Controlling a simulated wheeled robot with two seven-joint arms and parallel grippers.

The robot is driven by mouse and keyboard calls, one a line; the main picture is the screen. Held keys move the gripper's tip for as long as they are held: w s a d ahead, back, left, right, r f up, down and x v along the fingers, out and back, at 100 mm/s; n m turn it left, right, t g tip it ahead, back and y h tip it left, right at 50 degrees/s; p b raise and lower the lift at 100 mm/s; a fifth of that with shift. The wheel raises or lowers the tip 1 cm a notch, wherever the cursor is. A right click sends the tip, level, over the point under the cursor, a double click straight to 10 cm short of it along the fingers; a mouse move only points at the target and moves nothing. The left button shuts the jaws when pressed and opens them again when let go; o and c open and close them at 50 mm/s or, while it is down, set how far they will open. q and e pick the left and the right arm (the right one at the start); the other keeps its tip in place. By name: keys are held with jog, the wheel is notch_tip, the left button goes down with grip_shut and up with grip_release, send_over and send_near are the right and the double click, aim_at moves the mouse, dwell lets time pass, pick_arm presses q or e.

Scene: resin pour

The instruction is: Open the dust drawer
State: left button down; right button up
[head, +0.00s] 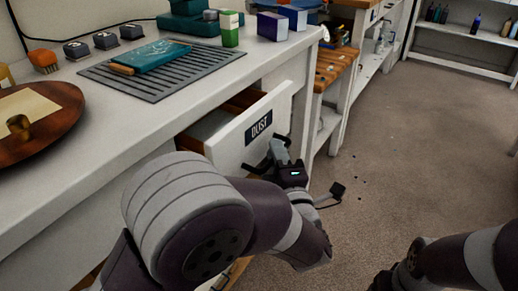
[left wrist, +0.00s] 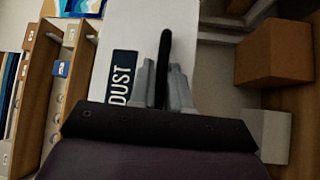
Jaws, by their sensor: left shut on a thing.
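The dust drawer (head: 228,147) has a white front with a dark "DUST" label and stands partly pulled out from the white bench. Its wooden side and part of its inside show behind the front. The drawer front is seen sideways in the left wrist view (left wrist: 137,45). My left gripper (head: 277,152) is at the front, right of the label. In the left wrist view, its two grey fingers (left wrist: 163,88) are shut on the dark bar handle (left wrist: 164,50). My right arm shows at the lower right of the head view, but its gripper is out of the picture.
A wooden-topped cart (head: 335,68) stands beyond the drawer. The floor (head: 400,150) to the right is mostly clear.

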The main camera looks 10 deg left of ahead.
pick_arm(q)
jog(key=s+d, duration=0.4)
jog(key=d, duration=0.6)
jog(key=shift+d, duration=0.4)
pick_arm(e)
jog(key=shift+f, duration=0.3)
pick_arm(q)
jog(key=c, duration=1.2)
grip_release()
jog(key=shift+w, duration=0.1)
